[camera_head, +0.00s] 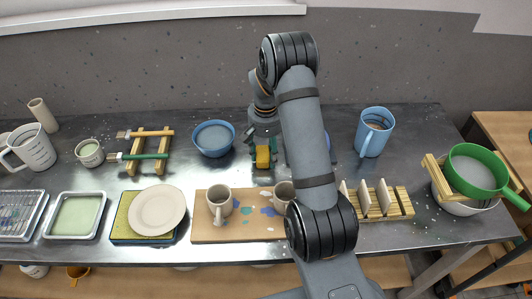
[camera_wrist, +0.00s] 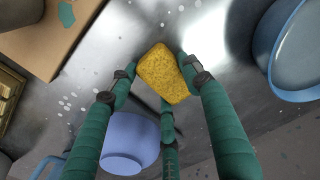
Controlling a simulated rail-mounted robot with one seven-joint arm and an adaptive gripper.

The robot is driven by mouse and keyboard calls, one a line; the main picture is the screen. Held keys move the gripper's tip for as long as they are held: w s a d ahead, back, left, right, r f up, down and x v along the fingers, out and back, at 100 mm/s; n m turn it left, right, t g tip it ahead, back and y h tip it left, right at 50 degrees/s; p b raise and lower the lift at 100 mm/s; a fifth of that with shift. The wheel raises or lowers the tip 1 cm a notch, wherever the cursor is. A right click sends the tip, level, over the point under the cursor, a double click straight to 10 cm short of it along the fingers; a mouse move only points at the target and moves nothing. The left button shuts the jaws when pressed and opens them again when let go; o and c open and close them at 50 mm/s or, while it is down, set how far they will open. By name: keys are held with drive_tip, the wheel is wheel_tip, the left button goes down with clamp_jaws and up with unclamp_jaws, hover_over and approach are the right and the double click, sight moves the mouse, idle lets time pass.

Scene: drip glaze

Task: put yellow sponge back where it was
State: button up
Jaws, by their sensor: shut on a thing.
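The yellow sponge (camera_head: 263,157) is near the back middle of the metal table, just right of the blue bowl (camera_head: 213,138). In the wrist view the sponge (camera_wrist: 166,76) sits between the green fingers of my gripper (camera_wrist: 160,85). My gripper is shut on it, and in the head view my gripper (camera_head: 263,146) reaches down onto it from behind. The sponge is low over the bare metal; I cannot tell whether it touches the table.
A paint-stained board (camera_head: 250,232) with two mugs lies in front. In the wrist view, a blue bowl (camera_wrist: 298,55) is at right and a blue-violet vessel (camera_wrist: 130,142) is below. A blue pitcher (camera_head: 373,133) stands right of my arm.

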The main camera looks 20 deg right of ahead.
sight(266, 153)
drive_tip(key=shift+f, duration=0.25)
drive_tip(key=o, duration=1.6)
drive_tip(key=shift+r, duration=0.1)
drive_tip(key=shift+c, duration=0.2)
wheel_tip(266, 153, up, 12)
drive_tip(key=shift+r, duration=0.2)
drive_tip(key=shift+o, duration=0.2)
